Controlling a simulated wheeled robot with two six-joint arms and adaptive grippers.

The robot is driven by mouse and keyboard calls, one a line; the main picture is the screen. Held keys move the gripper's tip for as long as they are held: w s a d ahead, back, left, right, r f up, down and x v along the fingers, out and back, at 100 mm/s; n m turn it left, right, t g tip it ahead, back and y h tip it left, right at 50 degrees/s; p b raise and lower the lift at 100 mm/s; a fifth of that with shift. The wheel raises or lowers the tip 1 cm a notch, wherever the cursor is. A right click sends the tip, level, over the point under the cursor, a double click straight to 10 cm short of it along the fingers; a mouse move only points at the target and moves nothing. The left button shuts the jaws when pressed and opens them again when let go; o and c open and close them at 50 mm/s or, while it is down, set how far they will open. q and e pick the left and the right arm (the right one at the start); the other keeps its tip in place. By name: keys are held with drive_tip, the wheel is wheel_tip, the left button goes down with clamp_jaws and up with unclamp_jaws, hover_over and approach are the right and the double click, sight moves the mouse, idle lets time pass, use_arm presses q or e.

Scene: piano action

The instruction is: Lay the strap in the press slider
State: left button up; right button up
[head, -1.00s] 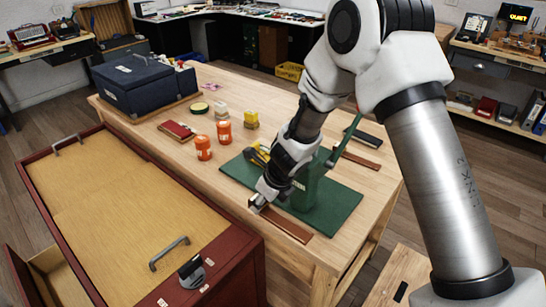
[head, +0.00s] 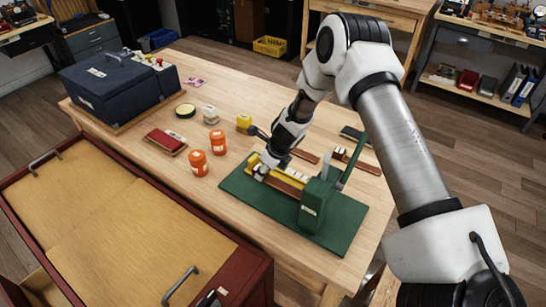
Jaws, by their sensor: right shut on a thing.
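The green press (head: 315,203) stands on a dark green mat (head: 345,236) on the wooden table. Its yellow slider (head: 252,161) reaches out to the left of the press body, and its lever rises at the right. A brown strap (head: 287,184) lies lengthwise along the slider, between my gripper and the press body. My right gripper (head: 262,170) is shut on the strap's left end at the slider. The fingers hide that end, and I cannot tell whether the strap rests fully on the slider. My left gripper is not in view.
Two orange jars (head: 198,163), a red book-like block (head: 166,141) and a dark blue box (head: 120,85) stand left of the mat. Another brown strip (head: 368,167) lies behind the press. A red cabinet (head: 240,275) borders the table's front left.

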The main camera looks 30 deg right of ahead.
drive_tip(key=d, duration=0.1)
drive_tip(key=w+d+p, duration=0.1)
drive_tip(key=d, duration=0.1)
drive_tip(key=d+p, duration=0.1)
drive_tip(key=shift+w+d+r, duration=0.15)
drive_tip(key=shift+w+r, duration=0.05)
drive_tip(key=shift+w, duration=0.05)
drive_tip(key=f, duration=0.4)
drive_tip(key=shift+w+d+b, duration=0.1)
drive_tip(key=shift+w+b, duration=0.1)
drive_tip(key=shift+b, duration=0.1)
drive_tip(key=shift+w+f, duration=0.1)
drive_tip(key=shift+f, duration=0.05)
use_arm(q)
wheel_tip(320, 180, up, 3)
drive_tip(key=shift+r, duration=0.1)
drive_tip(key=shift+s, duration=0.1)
use_arm(e)
drive_tip(key=shift+s, duration=0.2)
drive_tip(key=o, duration=1)
drive_tip(key=shift+o, duration=0.8)
drive_tip(key=shift+w+f, duration=0.1)
